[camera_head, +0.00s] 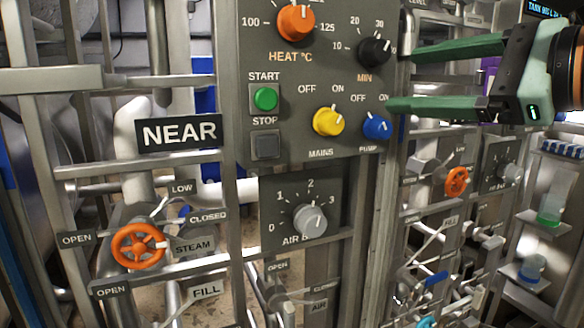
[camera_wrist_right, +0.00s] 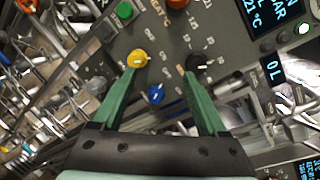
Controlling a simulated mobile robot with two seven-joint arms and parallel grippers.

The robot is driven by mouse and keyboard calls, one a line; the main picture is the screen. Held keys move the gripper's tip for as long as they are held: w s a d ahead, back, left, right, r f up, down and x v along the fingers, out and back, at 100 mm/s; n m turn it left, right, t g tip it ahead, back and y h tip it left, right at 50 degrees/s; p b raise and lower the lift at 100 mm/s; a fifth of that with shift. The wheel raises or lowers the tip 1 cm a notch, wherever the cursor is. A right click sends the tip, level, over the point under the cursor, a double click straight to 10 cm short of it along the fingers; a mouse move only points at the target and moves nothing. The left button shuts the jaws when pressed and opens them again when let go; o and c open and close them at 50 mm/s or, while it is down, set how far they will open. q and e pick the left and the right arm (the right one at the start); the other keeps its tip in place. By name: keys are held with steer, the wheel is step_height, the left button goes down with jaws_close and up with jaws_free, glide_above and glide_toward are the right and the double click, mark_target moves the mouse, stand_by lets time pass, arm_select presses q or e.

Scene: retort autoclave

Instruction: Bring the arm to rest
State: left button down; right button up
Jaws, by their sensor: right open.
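My right gripper (camera_head: 392,77) comes in from the right in the head view, its two green fingers apart and nothing between them. Its fingertips are near the right edge of the grey control panel (camera_head: 280,60). In the right wrist view the open fingers (camera_wrist_right: 158,75) point at the panel, with the yellow MAINS knob (camera_wrist_right: 138,58) by one tip and the black MIN knob (camera_wrist_right: 201,61) by the other. The blue PUMP knob (camera_wrist_right: 156,95) shows between the fingers. I cannot tell whether the fingertips touch the panel. My left gripper is not in view.
The panel also carries the orange HEAT knob (camera_head: 296,22), green START button (camera_head: 265,98) and grey STOP button (camera_head: 266,146). Below are the AIR knob (camera_head: 309,221) and an orange STEAM handwheel (camera_head: 138,246). Metal frame bars and pipes crowd the surroundings. Beakers (camera_head: 552,207) stand at right.

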steer(key=a+f+m+g+y+p, duration=0.3)
steer(key=a+f+m+g+y, duration=0.1)
steer(key=a+f+g+y, duration=0.7)
steer(key=w+d+f+m+t+h+p, duration=0.3)
steer(key=f+m+t, duration=0.55)
steer(key=m, duration=0.65)
steer(key=w+d+f+m+t+h+p, duration=0.1)
steer(key=w+d+f+m+t+h, duration=0.3)
steer(key=f+m+t, duration=0.7)
step_height(320, 180, down, 10)
steer(key=s+d+m+g+h+p, duration=0.1)
steer(key=s+d+m+g+h, duration=0.15)
steer(key=m+g+h, duration=0.6)
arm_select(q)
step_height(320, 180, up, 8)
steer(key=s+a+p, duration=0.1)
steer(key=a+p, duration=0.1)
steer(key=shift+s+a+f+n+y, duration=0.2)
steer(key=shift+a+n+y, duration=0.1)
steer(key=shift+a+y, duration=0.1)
arm_select(e)
steer(key=s+d+f+m+g+h, duration=0.1)
steer(key=s+f+m+g, duration=0.4)
steer(key=s+f+m, duration=0.6)
steer(key=s+d+f, duration=0.1)
steer(key=s+f, duration=0.7)
steer(key=f, duration=0.3)
steer(key=shift+f+h, duration=0.3)
steer(key=shift+h, duration=0.05)
